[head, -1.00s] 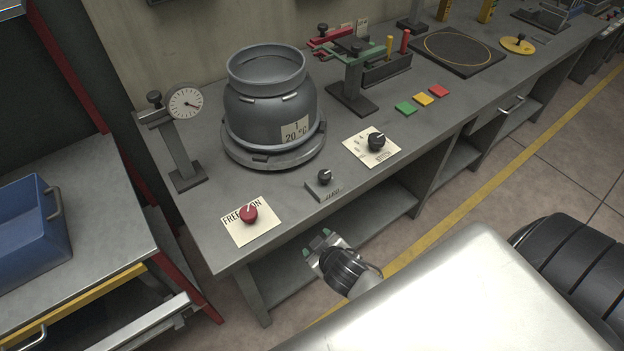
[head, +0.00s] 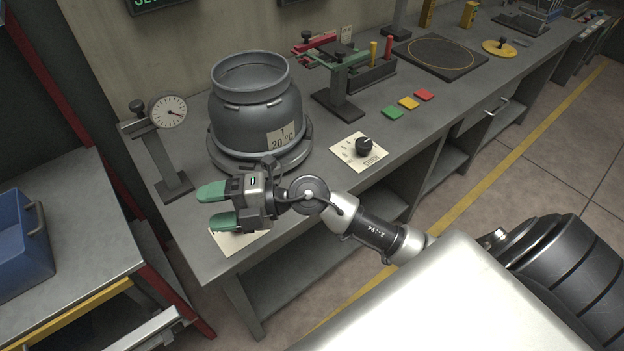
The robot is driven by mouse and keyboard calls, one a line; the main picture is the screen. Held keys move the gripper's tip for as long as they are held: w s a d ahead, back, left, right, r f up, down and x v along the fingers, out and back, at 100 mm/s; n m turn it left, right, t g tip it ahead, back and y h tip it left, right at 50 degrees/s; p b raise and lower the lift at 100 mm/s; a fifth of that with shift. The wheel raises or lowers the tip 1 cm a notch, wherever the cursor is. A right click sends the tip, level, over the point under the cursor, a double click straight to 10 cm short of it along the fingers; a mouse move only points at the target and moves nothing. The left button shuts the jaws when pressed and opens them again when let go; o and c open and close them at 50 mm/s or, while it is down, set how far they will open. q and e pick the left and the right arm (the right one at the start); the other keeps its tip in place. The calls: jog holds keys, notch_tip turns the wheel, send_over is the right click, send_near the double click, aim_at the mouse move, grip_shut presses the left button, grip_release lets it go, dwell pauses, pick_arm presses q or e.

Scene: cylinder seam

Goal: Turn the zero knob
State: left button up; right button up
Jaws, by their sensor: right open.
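The zero knob, seen a second ago on its small grey base at the bench's front edge, is hidden now behind my right wrist and arm. My right gripper (head: 214,207) has green fingertips spread apart with nothing between them. It points left above the front-left part of the bench, over the cream card (head: 237,243) of the red knob. The red knob is hidden too. My left gripper is not in view.
A grey cylinder (head: 257,115) stands on a round base behind my gripper. A dial gauge on a stand (head: 168,112) is to its left. A black knob (head: 364,146) on a cream card is right of my arm. Green, yellow and red pads (head: 408,103) lie farther back.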

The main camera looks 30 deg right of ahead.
jog(key=w+d+f+g+h, duration=0.2)
jog(key=d+h, duration=0.7)
jog(key=d, duration=0.2)
jog(key=w+d+f+g+h, duration=0.1)
jog(key=d+f+g+h, duration=0.15)
jog(key=d+h, duration=0.75)
jog(key=shift+m+y, duration=0.3)
jog(key=shift+m, duration=0.1)
jog(key=x, duration=0.7)
jog(key=p+x, duration=0.1)
jog(key=x, duration=0.3)
jog(key=shift+w+d, duration=0.15)
jog(key=shift+d, duration=0.25)
jog(key=shift+r, duration=0.1)
jog(key=c, duration=0.9)
